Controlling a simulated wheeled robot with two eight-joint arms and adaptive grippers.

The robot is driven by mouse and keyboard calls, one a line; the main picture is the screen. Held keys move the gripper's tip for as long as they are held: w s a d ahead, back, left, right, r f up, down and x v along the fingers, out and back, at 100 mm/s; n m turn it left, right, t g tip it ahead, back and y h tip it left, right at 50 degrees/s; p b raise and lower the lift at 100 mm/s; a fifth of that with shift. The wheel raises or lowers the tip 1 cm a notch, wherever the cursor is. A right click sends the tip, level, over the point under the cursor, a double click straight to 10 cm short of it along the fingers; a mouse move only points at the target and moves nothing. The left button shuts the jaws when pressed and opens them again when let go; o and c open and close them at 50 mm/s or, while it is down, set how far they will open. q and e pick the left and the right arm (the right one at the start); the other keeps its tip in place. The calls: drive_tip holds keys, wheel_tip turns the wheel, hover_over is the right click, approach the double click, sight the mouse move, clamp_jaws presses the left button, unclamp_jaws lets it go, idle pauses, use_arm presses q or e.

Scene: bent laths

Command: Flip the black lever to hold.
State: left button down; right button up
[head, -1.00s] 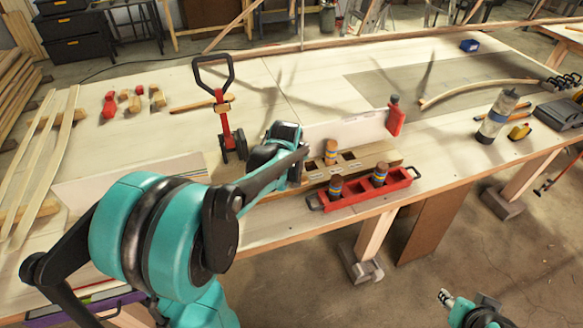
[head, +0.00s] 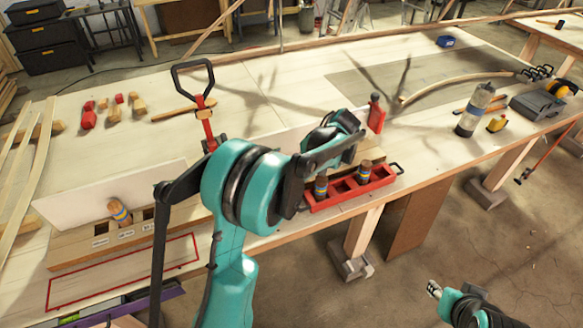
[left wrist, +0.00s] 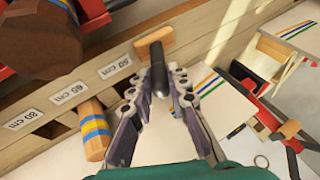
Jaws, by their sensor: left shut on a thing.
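In the left wrist view a short black lever (left wrist: 159,74) stands out from a small wooden piece (left wrist: 155,42) beside a wooden block labelled 50 cm, 65 cm and 80 cm. My left gripper (left wrist: 164,88) is shut on the black lever, its fingers on either side. In the head view the same gripper (head: 345,128) is over the wooden block behind the red tray (head: 350,192); my arm hides the lever there. My right gripper (head: 434,291) hangs empty at the lower right, away from the bench; its jaw opening is too small to tell.
A red tool with a black handle (head: 193,75) stands behind my arm. A clear bottle (head: 474,109) is to the right. The bench's back middle is mostly clear.

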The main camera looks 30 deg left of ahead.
idle(0.5)
use_arm(q)
drive_tip(key=c, duration=1.4)
unclamp_jaws()
drive_tip(key=shift+f, duration=0.1)
drive_tip(key=shift+c, duration=0.2)
drive_tip(key=v, duration=1.2)
drive_tip(key=shift+w+d, duration=0.1)
